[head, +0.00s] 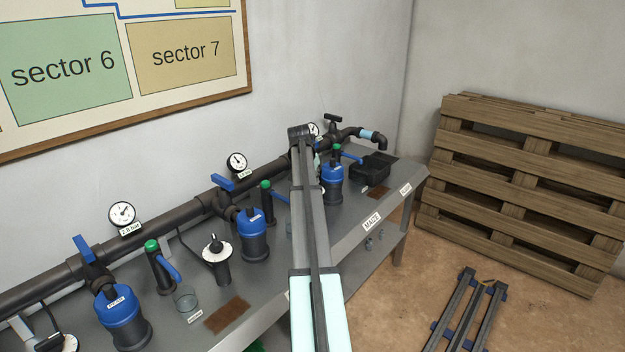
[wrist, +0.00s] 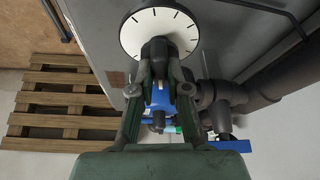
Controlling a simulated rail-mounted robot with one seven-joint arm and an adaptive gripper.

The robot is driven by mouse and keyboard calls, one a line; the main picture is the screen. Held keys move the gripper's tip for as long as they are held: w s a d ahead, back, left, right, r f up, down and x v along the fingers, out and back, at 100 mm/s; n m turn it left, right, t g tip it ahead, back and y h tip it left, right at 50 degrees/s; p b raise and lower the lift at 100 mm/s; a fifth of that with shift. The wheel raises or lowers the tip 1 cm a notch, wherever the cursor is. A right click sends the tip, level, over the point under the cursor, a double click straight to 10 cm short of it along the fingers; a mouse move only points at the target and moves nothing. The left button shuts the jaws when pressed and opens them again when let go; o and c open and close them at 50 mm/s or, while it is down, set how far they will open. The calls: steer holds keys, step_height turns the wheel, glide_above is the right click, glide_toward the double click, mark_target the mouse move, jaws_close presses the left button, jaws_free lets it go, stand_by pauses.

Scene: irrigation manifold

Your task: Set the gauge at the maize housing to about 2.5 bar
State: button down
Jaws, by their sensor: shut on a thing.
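In the wrist view my gripper (wrist: 160,64) is shut on a dark knob (wrist: 156,48), with a finger on each side. The knob stands at the middle of a white dial (wrist: 143,28) with black tick marks. In the head view my arm hides the gripper and this dial. The MAIZE label (head: 371,221) is on the bench's front edge. A blue-topped filter housing (head: 331,170) stands behind it, just right of my arm. A round white gauge (head: 314,128) on the pipe above is partly covered by my arm, and its reading cannot be made out.
The dark manifold pipe (head: 150,236) runs along the wall, with more gauges, blue valve handles and blue-topped housings to the left. A black box (head: 372,167) sits at the bench's right end. Wooden pallets (head: 525,185) lean on the right wall. Floor in front is partly clear.

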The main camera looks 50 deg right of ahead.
steer(key=c, duration=1.1)
jaws_free()
steer(key=shift+c, duration=0.2)
steer(key=v, duration=1.2)
steer(key=shift+d+r, duration=0.1)
steer(key=shift+r+p, duration=1.15)
steer(key=shift+r, duration=0.3)
